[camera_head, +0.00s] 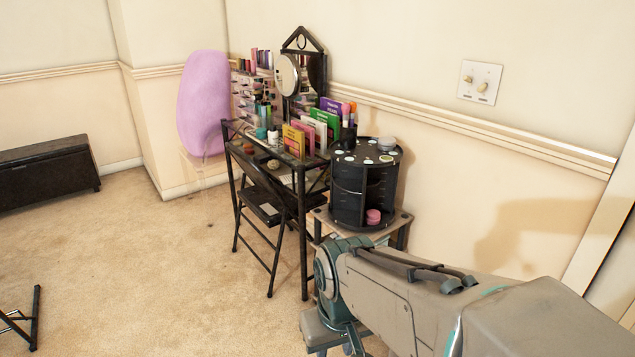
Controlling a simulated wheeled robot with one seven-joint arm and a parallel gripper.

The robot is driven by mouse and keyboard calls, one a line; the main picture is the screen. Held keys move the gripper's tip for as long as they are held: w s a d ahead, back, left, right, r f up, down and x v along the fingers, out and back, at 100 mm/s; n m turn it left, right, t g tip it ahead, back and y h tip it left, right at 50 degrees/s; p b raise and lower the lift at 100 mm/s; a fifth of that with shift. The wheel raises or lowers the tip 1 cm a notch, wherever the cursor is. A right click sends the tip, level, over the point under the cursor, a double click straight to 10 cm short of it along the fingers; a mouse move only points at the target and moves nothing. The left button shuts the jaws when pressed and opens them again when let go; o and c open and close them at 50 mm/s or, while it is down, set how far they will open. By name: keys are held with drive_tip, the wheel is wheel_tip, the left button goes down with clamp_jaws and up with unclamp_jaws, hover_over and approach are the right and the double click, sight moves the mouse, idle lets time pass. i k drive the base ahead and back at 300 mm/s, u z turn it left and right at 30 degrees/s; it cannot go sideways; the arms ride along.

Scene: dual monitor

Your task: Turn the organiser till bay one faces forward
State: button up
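The organiser (350,181) is a black, round, tiered carousel. It stands upright on a small side table (405,217) against the wall, right of the dressing table. Its top holds several small round pots and a pale jar (387,144). A pink round item (373,216) sits low in the side turned toward me. I cannot read any bay number on it. My arm reaches in from the lower right, and its bent joint is in front of and below the organiser, apparently apart from it. I cannot make out my gripper's fingers.
A black dressing table (307,187) with books, brushes, bottles and a mirror stands left of the organiser. A black folding chair (265,210) is in front of it. A dark bench (45,169) is far left. Carpet at left centre is clear.

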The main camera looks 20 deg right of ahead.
sight(364, 182)
drive_tip(key=u, duration=0.05)
drive_tip(key=i, duration=0.55)
drive_tip(key=z, duration=0.75)
drive_tip(key=i, duration=0.5)
drive_tip(key=z, duration=0.55)
